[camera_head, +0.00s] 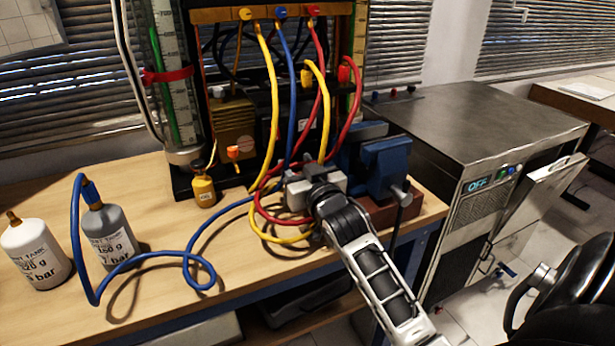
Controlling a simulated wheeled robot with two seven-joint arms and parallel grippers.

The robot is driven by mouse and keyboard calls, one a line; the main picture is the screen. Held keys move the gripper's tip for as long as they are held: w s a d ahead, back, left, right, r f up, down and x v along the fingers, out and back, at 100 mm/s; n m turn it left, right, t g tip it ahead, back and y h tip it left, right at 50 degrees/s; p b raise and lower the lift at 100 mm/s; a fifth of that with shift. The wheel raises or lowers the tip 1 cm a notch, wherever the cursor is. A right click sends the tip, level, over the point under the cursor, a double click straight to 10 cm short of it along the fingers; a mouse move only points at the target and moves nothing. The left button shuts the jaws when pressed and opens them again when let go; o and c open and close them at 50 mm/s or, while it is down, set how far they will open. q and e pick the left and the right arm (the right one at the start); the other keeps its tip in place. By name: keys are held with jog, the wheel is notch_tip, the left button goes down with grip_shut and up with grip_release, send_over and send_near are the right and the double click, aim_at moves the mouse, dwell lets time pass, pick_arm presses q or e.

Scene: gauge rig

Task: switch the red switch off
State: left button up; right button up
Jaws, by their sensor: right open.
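I cannot single out the red switch with certainty. A small red knob (393,92) stands at the back edge of the grey cabinet, between a dark one and a bluish one. A red handle (344,74) sits on the right side of the gauge rig (205,15), near a yellow one. My right gripper (314,196) reaches in from the lower right, over the bench, and is open. It is close to a pale grey block (328,170) where hoses meet; whether they touch is unclear. The fingertips are hard to make out. My left gripper is not in view.
Yellow, blue and red hoses (273,85) hang from the rig around my gripper. A blue vise (385,165) is just right of it. Two tanks (35,252) stand left. The cabinet (470,125) has a lit display (478,184). The bench front (250,270) is mostly clear.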

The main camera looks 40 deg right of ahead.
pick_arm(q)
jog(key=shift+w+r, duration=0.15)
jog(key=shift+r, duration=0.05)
pick_arm(e)
jog(key=v, duration=0.5)
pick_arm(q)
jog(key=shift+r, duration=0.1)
